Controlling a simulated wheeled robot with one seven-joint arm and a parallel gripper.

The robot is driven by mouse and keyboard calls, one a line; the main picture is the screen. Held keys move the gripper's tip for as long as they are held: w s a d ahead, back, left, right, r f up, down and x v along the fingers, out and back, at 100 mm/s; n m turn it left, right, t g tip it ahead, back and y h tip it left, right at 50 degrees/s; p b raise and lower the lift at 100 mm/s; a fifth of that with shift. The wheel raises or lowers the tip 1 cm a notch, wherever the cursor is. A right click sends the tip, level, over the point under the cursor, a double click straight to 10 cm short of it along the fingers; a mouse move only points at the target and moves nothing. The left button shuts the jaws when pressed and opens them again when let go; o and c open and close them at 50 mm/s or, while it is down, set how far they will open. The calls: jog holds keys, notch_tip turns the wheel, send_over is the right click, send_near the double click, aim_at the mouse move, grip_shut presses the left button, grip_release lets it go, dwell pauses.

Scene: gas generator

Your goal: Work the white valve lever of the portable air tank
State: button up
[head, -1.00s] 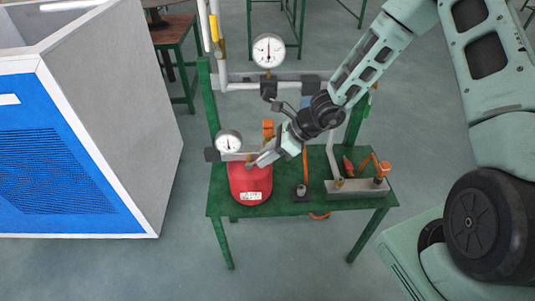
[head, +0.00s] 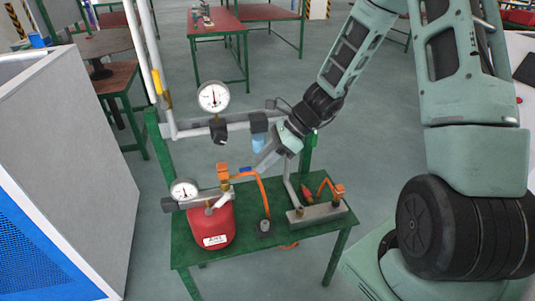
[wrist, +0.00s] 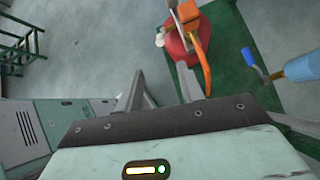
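The portable air tank is a red tank (head: 212,230) with a white label, standing on the left part of a green table. A pale valve lever (head: 221,201) slants up from its top fittings, beside a round gauge (head: 184,190). My gripper (head: 262,166) is up and to the right of the tank, apart from it. In the wrist view the two grey fingers (wrist: 160,88) stand apart with nothing between them. Beyond them that view shows the red tank (wrist: 183,45) and a white lever end (wrist: 160,39).
An orange fitting and hose (head: 264,194) run beside the tank. A larger gauge (head: 213,97) and grey pipes rise behind. A grey block (head: 318,212) with an orange valve stands on the table's right. A blue-handled valve (wrist: 250,57) is near my gripper. A grey-and-blue cabinet (head: 75,150) is at left.

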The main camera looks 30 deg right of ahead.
jog(key=shift+s+d+r, duration=0.15)
jog(key=shift+d+r, duration=0.25)
jog(key=shift+d, duration=0.05)
jog(key=c, duration=0.4)
jog(key=shift+f+b, duration=0.45)
jog(key=shift+b, duration=0.05)
grip_shut()
notch_tip(320, 180, down, 11)
jog(key=s+d+t+y+b, duration=0.1)
jog(key=s+y+b, duration=0.1)
jog(key=b, duration=1.2)
jog(key=shift+s+r, duration=0.15)
jog(key=shift+s, duration=0.05)
